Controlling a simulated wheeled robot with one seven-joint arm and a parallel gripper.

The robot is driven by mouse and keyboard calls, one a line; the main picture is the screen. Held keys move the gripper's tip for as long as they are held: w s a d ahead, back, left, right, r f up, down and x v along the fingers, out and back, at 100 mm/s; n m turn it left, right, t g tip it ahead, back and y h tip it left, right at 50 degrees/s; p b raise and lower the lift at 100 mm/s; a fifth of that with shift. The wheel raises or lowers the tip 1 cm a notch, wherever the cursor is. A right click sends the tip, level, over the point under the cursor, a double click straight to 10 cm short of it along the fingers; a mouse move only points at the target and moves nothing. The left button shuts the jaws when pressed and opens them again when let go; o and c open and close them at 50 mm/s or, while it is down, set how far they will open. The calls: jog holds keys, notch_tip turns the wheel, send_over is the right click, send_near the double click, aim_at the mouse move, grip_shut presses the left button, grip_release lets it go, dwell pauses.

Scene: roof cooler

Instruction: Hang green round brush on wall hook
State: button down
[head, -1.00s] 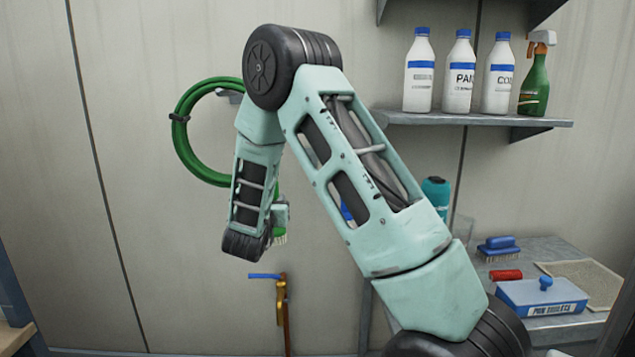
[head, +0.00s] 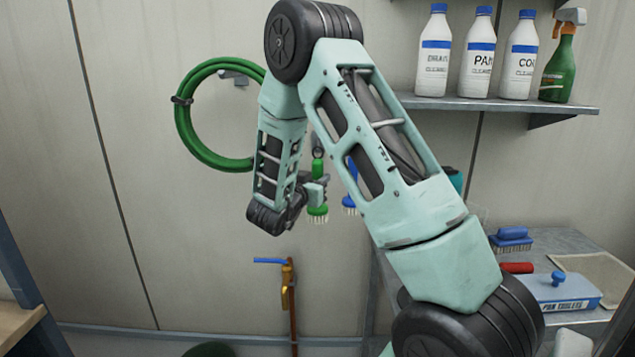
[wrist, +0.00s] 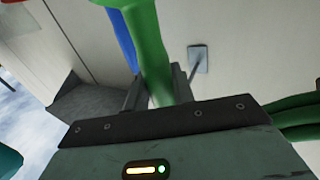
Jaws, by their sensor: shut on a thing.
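The green round brush (head: 317,211) has pale bristles pointing down and hangs upright at my gripper (head: 321,190). My gripper is shut on its green handle, which also shows between the fingers in the wrist view (wrist: 150,48). Above the handle, a dark fitting (head: 318,144) shows near the wall; I cannot tell whether the brush touches it. A grey wall hook (wrist: 198,58), with a square plate and a thin rod, shows right of the handle in the wrist view. A blue brush (head: 349,202) is just right of the green one, partly hidden by my arm.
A coiled green hose (head: 182,132) hangs on a wall bracket at left. A tap with a blue lever (head: 270,261) is below. A shelf (head: 500,104) with bottles is at upper right. A counter with a blue scrub brush (head: 512,240) and a blue box is at right.

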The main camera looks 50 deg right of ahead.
jog(key=w+d+f, duration=0.1)
jog(key=w+d, duration=0.4)
jog(key=shift+d+f+b, duration=0.2)
jog(key=shift+d+b, duration=0.15)
dwell(0.7)
dwell(0.6)
jog(key=c, duration=1.1)
grip_release()
jog(key=b+v, duration=0.3)
jog(key=v, duration=1.4)
jog(key=shift+s+a, duration=0.15)
jog(key=shift+s, duration=0.05)
